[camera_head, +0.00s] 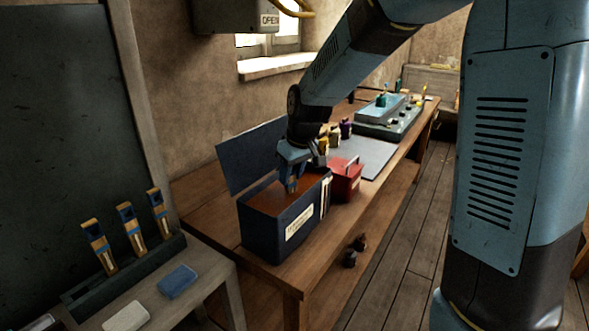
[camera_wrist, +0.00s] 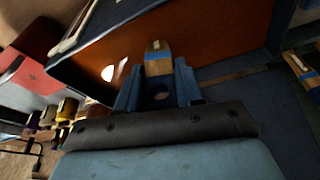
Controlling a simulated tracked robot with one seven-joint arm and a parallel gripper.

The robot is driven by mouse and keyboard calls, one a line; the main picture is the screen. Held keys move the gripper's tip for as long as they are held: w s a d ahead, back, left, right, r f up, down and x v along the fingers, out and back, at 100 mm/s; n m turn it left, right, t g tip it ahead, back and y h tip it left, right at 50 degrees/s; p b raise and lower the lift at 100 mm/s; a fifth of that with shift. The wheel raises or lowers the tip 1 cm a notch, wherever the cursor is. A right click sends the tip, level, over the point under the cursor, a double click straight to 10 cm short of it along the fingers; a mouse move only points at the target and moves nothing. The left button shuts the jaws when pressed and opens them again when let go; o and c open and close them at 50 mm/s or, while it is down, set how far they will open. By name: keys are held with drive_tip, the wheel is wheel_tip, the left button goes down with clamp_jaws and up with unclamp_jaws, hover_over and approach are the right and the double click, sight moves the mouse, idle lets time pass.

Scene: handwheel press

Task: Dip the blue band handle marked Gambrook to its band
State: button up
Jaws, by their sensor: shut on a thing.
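My gripper (camera_head: 292,182) is shut on a wooden handle with a blue band (camera_wrist: 158,58), over the open dark blue tank (camera_head: 262,234) on the bench. In the wrist view the handle stands out between the fingers (camera_wrist: 158,90), in front of the tank's orange-brown surface (camera_wrist: 215,35). I cannot tell whether the handle's tip touches that surface. No name can be read on the handle. The tank has a pale label on its front, too small to read. Its dark lid (camera_head: 250,155) stands open behind it.
Several blue-banded wooden handles (camera_head: 130,226) stand in a dark rack (camera_head: 120,278) at the left. A blue pad (camera_head: 177,281) and a white pad (camera_head: 126,316) lie beside it. A red box (camera_head: 346,180) stands close right of the tank, with small bottles (camera_head: 334,137) beyond.

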drive_tip(key=shift+f, duration=1.35)
idle(0.8)
drive_tip(key=shift+r, duration=7.5)
